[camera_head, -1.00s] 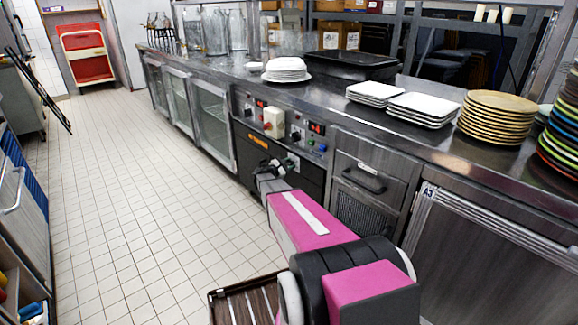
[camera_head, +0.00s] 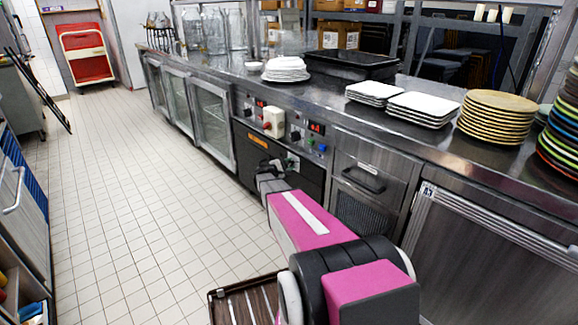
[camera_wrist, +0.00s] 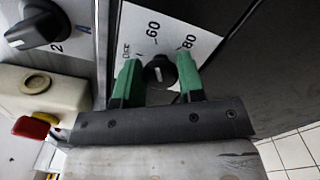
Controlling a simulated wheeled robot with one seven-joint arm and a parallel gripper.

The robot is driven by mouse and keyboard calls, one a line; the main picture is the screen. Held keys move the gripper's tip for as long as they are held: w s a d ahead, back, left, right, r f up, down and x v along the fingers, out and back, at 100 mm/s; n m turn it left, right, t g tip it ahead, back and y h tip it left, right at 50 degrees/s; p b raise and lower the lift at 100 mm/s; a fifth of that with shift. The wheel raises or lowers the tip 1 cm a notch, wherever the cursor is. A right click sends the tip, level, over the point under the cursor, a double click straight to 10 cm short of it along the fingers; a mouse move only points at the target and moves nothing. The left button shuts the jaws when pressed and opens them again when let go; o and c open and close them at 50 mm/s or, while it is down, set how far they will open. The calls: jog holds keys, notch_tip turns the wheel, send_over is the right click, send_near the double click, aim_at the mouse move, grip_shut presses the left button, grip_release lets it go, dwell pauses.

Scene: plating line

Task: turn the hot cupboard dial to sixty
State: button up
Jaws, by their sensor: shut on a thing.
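The hot cupboard dial (camera_wrist: 160,72) is a black round knob with a white pointer mark, on a white scale plate (camera_wrist: 172,22) in the wrist view. The printed 60 and 80 show above it; the picture is tilted. My gripper (camera_wrist: 160,84) has its two green fingers on either side of the dial and is shut on it. The pointer's exact reading is hard to make out. In the head view my gripper (camera_head: 271,168) is at the dark lower panel, and the white plate (camera_head: 292,162) shows just beside it; the dial itself is mostly hidden there.
Another black knob (camera_wrist: 38,25) and a beige box (camera_wrist: 40,92) with a red switch (camera_wrist: 30,127) are close by at left in the wrist view. The steel counter (camera_head: 330,100) above holds plates and a black tray. The tiled floor (camera_head: 140,190) at left is clear.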

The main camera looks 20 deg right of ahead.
jog(key=o, duration=0.9)
jog(key=v, duration=1)
jog(key=shift+a, duration=0.4)
jog(key=shift+s, duration=0.15)
